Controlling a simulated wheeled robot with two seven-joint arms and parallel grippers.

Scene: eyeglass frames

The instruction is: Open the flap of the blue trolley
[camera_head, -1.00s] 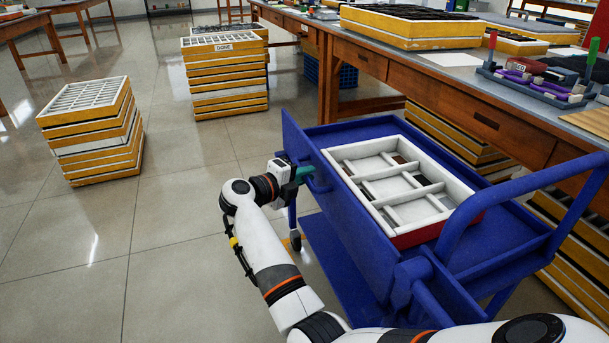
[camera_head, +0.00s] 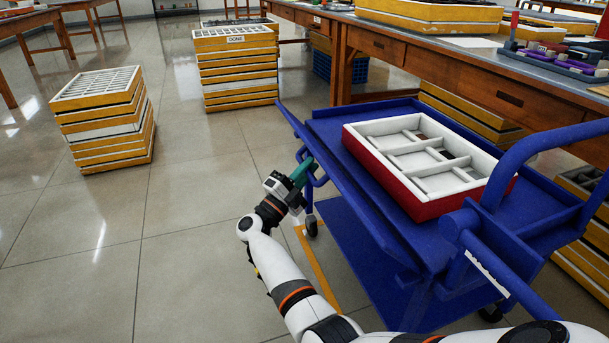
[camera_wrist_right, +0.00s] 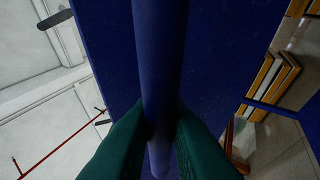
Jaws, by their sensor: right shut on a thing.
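The blue trolley (camera_head: 470,262) stands at the right of the head view. Its blue flap (camera_head: 352,202) is a long side panel on the left side, leaning outward from the top, with a gap between it and the tray. My right gripper (camera_head: 307,170) has green fingers and is shut on the flap's blue bar handle at its far outer side. In the right wrist view the blue handle (camera_wrist_right: 160,70) runs between the two green fingers (camera_wrist_right: 160,140), which touch it on both sides. My left gripper is not in view.
A red-sided tray with white compartments (camera_head: 372,165) lies on the trolley top. A wooden workbench (camera_head: 440,72) stands behind it. Stacks of yellow-edged trays (camera_head: 105,125) stand on the floor at the left and back. The floor left of the trolley is open.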

